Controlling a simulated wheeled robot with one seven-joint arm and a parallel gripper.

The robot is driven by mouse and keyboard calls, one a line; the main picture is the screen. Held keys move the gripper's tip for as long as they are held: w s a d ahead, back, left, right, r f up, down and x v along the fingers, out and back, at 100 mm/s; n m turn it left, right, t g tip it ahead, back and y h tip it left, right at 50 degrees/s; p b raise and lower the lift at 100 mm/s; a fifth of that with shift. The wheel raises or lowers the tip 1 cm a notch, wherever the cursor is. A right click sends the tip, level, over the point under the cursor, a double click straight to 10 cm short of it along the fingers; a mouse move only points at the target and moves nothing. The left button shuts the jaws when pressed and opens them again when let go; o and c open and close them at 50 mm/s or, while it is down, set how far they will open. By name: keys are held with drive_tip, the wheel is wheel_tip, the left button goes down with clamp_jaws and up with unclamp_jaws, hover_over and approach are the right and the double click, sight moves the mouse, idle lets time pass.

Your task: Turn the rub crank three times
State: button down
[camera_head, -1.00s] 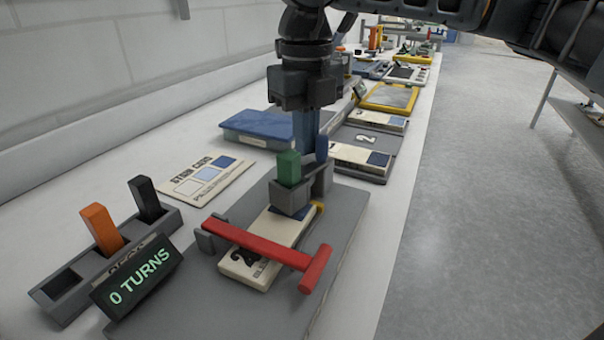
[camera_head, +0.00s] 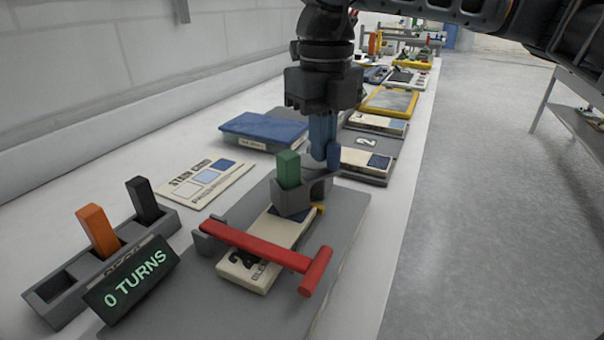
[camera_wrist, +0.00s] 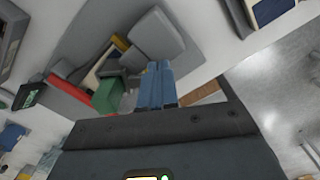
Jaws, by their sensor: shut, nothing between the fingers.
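The red crank (camera_head: 257,245) is a long bar with a red cross handle (camera_head: 315,271) at its right end. It lies across a cream card-like block (camera_head: 250,272) on a grey base plate (camera_head: 345,215). A dark display (camera_head: 133,280) reads "0 TURNS". A green block (camera_head: 289,169) stands upright in a grey holder (camera_head: 300,200) behind the crank. My gripper (camera_head: 324,160) points down with its blue fingers together and empty, behind and right of the green block and apart from the crank. In the wrist view, the shut fingers (camera_wrist: 155,85) show near the green block (camera_wrist: 107,96); contact with the holder is unclear.
A grey rack (camera_head: 50,295) holds an orange block (camera_head: 98,231) and a black block (camera_head: 145,200) at left. A stain card (camera_head: 203,183) and a blue-topped box (camera_head: 262,130) lie behind. More trays run along the bench.

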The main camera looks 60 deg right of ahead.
drive_tip(key=shift+s+a+b, duration=0.15)
drive_tip(key=shift+s+a, duration=0.05)
drive_tip(key=shift+s, duration=0.3)
drive_tip(key=shift+s+a+b, duration=0.15)
drive_tip(key=shift+s, duration=0.35)
drive_tip(key=shift+s+a, duration=0.1)
drive_tip(key=shift+s+a+b, duration=0.45)
drive_tip(key=shift+s+a, duration=0.25)
drive_tip(key=shift+s, duration=0.1)
drive_tip(key=shift+s+a+b, duration=0.2)
drive_tip(key=shift+s+a, duration=0.1)
drive_tip(key=shift+a, duration=0.25)
drive_tip(key=shift+s+a+b, duration=0.2)
drive_tip(key=shift+s+a, duration=0.1)
drive_tip(key=shift+a, duration=0.25)
